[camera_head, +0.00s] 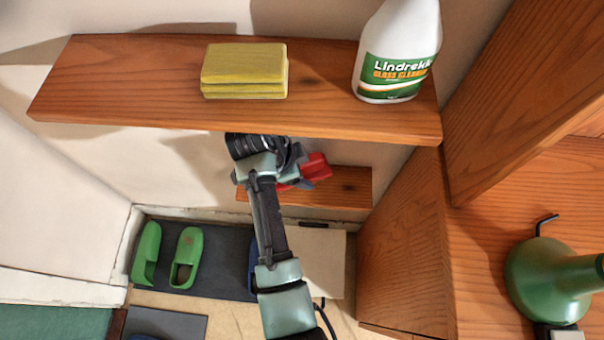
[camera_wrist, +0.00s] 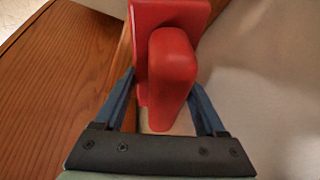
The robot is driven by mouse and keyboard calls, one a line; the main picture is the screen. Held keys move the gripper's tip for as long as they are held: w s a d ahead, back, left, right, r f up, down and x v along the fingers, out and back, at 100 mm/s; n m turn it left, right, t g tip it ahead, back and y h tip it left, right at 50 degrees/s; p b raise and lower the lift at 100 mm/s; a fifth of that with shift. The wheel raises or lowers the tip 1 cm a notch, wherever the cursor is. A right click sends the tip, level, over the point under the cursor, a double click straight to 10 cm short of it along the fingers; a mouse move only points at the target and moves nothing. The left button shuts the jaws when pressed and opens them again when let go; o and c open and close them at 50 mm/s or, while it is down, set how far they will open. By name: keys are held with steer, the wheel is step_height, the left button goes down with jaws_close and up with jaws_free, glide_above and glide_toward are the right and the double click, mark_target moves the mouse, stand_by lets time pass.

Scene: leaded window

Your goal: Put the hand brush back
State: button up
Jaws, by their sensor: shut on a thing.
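The hand brush (camera_head: 317,165) is red and shows only partly in the head view, beyond my arm and just above the small lower wooden shelf (camera_head: 345,187). In the wrist view the brush (camera_wrist: 172,75) stands between the two blue fingers of my gripper (camera_wrist: 162,92), its rounded handle toward the camera and a wider red part behind. My gripper (camera_head: 300,180) is shut on it. A wooden surface (camera_wrist: 50,85) lies to its left and a pale wall to its right. I cannot tell whether the brush touches the shelf.
A wooden cabinet side (camera_head: 408,240) stands close at right. Green clogs (camera_head: 187,258) lie on a dark mat (camera_head: 222,275) below.

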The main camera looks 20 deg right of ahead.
steer(key=shift+w+f+b, duration=0.2)
steer(key=shift+f+b, duration=0.2)
steer(key=shift+f, duration=1.5)
steer(key=shift+f, duration=0.2)
steer(key=o, duration=1.4)
steer(key=shift+r, duration=0.15)
steer(key=p+v, duration=0.1)
steer(key=v, duration=0.6)
steer(key=shift+r+p, duration=0.3)
steer(key=shift+p, duration=0.05)
steer(key=shift+a, duration=0.1)
